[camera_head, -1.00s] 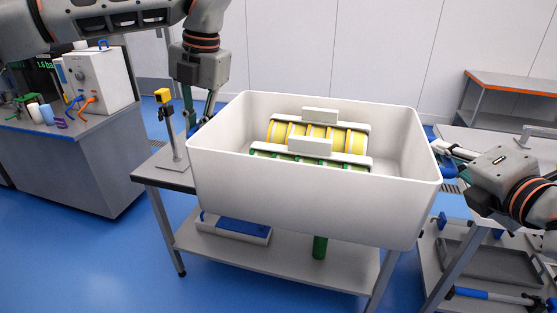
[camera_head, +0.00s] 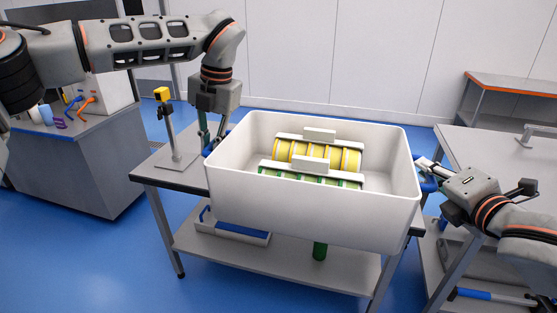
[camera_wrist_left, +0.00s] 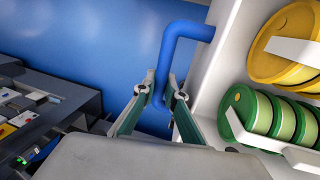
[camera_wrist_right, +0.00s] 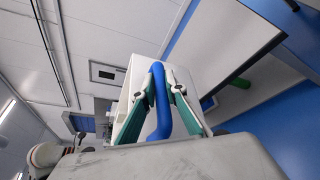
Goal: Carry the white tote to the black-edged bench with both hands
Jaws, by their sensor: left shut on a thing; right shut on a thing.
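The white tote (camera_head: 300,212) hangs between my two grippers, roughly level, over the black-edged bench (camera_head: 166,181). It holds a yellow-ringed spool rack and a green-ringed one. Its front wall covers the bench's front edge, and I cannot tell whether its base touches the top. My left gripper (camera_head: 207,146) is at the tote's left end; in the left wrist view its fingers are shut on a blue handle (camera_wrist_left: 172,62). My right gripper (camera_head: 432,178) is at the right end; in the right wrist view it is shut on the other blue handle (camera_wrist_right: 160,100).
A stand with a yellow head (camera_head: 161,95) stands on the bench left of the tote. A blue-and-white thing (camera_head: 235,229) and a green cylinder (camera_head: 320,250) are on the lower shelf. A grey table (camera_head: 485,150) is at right, a dark-grey counter (camera_head: 75,170) at left.

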